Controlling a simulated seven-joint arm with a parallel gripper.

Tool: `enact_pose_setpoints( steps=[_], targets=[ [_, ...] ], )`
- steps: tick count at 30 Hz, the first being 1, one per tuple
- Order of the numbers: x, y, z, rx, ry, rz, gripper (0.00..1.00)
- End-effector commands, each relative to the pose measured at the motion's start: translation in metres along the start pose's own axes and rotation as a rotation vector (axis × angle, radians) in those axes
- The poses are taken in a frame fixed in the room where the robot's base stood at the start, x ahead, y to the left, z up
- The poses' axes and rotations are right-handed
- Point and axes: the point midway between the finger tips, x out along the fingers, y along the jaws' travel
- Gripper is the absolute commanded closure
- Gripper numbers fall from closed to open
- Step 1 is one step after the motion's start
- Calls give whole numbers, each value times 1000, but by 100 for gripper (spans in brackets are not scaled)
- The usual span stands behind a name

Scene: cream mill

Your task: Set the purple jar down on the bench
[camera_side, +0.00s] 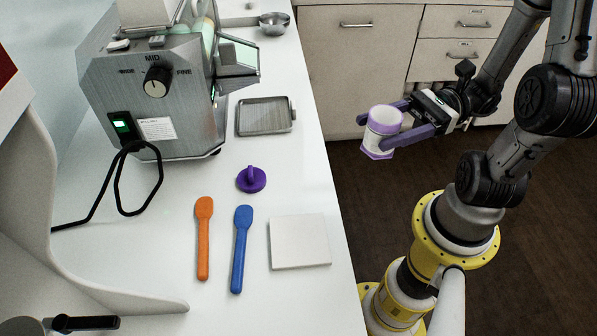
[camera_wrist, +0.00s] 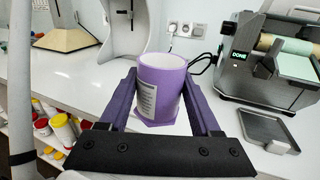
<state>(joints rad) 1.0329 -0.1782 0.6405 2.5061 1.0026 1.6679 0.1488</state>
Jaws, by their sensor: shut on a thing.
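The purple jar (camera_side: 382,133) is upright between the fingers of my gripper (camera_side: 392,126), which is shut on it. In the side view the jar hangs out past the bench's right edge, over the floor. It has a purple rim and base and a pale label. In the wrist view the jar (camera_wrist: 161,88) stands between my two purple fingers (camera_wrist: 160,100), its top open and its inside pale. The white bench (camera_side: 180,270) lies to the left of my gripper in the side view. A purple lid with a knob (camera_side: 251,179) lies on the bench.
On the bench are an orange spatula (camera_side: 203,240), a blue spatula (camera_side: 241,250), a white square tile (camera_side: 299,242) and a metal tray (camera_side: 265,116). The mill (camera_side: 155,90) and its looped black cable stand at the back left. A metal bowl (camera_side: 273,22) is farther back.

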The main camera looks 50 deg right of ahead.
Motion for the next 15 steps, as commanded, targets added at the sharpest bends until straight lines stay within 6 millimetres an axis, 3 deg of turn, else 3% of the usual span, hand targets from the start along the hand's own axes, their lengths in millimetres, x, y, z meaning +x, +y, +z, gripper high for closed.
enact_pose_setpoints(
  steps=[5, 15],
  targets=[
    [7, -10, -5, -2, 0, -7, 90],
    [42, -44, -27, 0, 2, -5, 90]
  ],
)
